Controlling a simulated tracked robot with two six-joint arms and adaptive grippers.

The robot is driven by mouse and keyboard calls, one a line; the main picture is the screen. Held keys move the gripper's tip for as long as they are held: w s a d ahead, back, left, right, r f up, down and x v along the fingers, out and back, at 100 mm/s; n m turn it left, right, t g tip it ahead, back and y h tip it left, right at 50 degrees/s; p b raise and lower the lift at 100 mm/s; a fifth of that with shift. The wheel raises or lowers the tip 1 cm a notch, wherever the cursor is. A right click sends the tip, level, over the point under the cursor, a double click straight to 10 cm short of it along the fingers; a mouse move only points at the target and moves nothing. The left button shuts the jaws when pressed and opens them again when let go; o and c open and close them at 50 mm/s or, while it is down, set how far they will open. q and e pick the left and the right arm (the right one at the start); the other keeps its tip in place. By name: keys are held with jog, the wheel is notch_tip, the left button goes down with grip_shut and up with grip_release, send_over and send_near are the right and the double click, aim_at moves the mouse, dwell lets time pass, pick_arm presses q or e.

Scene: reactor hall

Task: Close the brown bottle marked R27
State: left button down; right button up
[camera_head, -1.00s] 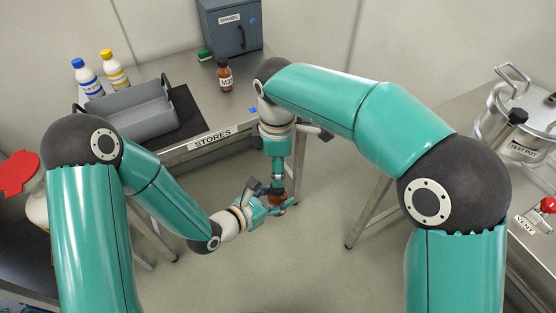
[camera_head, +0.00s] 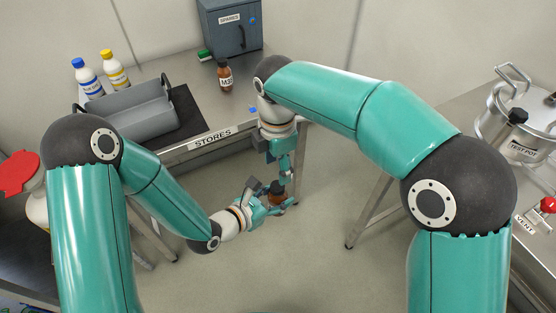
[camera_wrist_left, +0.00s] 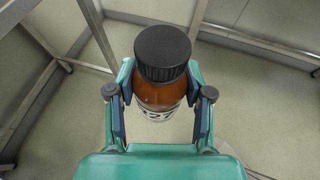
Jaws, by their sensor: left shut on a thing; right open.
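The brown bottle (camera_wrist_left: 158,94) stands upright between my left gripper's fingers in the left wrist view. Its label is partly hidden and reads "27". A black cap (camera_wrist_left: 163,50) sits on its mouth; I cannot tell how tight it is. In the head view the bottle (camera_head: 277,199) is small and partly covered by the fingers. My left gripper (camera_head: 276,205) is shut on it, in the air in front of the stores bench. My right gripper (camera_head: 285,184) points down just above and beside the cap, open. It does not show in the wrist view.
The stores bench (camera_head: 222,122) holds another brown bottle (camera_head: 225,78), a grey tray (camera_head: 136,112), two white bottles and a grey cabinet (camera_head: 230,28). A test pot (camera_head: 518,128) stands at the right. Bench legs are near the grippers; the floor between is clear.

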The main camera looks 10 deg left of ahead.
aim_at(277, 185)
notch_tip(277, 185, down, 7)
dwell(0.4)
grip_shut()
jog(key=m, duration=0.5)
jog(key=shift+m, duration=0.3)
jog(key=m, duration=1.2)
jog(key=shift+a+m, duration=0.1)
jog(key=shift+m, duration=0.2)
jog(key=m, duration=0.5)
jog(key=shift+w+m, duration=0.1)
jog(key=shift+m, duration=0.2)
jog(key=shift+o, duration=0.4)
grip_release()
